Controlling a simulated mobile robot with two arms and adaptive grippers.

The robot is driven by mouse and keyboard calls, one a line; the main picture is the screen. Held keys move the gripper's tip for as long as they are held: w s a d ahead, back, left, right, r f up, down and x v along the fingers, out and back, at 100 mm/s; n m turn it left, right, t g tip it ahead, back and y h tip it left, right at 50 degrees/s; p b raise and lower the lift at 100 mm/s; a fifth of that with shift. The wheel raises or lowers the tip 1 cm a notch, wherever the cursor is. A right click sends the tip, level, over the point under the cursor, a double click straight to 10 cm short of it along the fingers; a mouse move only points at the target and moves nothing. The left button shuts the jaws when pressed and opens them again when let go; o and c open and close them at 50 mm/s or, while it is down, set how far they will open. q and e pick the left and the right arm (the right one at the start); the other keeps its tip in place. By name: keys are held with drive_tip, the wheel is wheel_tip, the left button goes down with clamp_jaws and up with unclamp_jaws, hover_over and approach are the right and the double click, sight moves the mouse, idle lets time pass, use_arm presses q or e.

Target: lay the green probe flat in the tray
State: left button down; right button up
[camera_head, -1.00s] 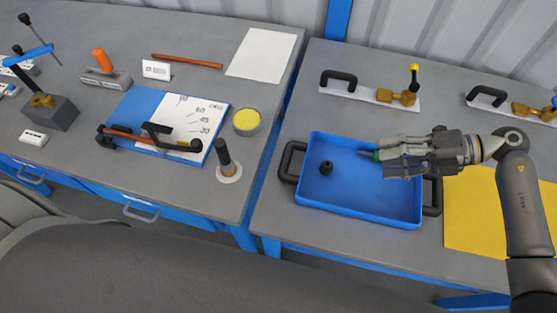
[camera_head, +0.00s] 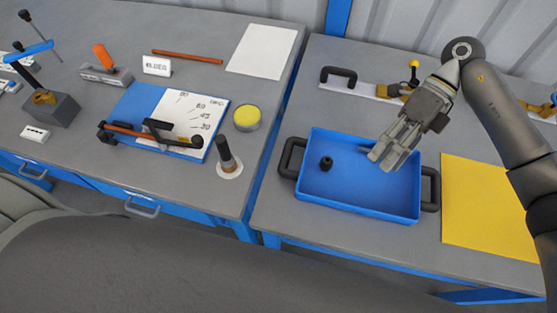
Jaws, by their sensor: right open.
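The blue tray (camera_head: 345,205) with black handles sits on the right-hand table. A small black round piece (camera_head: 326,163) stands inside it at the left. My right gripper (camera_head: 380,160) is open over the tray's back right part, with its fingers pointing down to the left. I cannot make out the green probe in the current view; the gripper may hide it. My left gripper is not in view.
A yellow sheet (camera_head: 490,205) lies right of the tray. A white plate with a black handle (camera_head: 338,76) and brass fittings lies behind it. A gap separates the left table, which holds an angle board (camera_head: 140,105) and a dark upright cylinder (camera_head: 227,155).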

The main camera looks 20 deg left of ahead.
drive_tip(key=s+d+r+n+t+h, duration=0.2)
drive_tip(key=d+n+t, duration=0.1)
drive_tip(key=n, duration=0.9)
drive_tip(key=s+d+r+n+t+h+p, duration=0.1)
drive_tip(key=s+d+r+n+t+h, duration=0.1)
drive_tip(key=n, duration=1.1)
drive_tip(key=shift+s+d+r+t+p, duration=0.25)
drive_tip(key=shift+s+d+t, duration=0.35)
drive_tip(key=shift+d+t, duration=0.8)
drive_tip(key=shift+a+f, duration=0.1)
drive_tip(key=shift+a, duration=0.1)
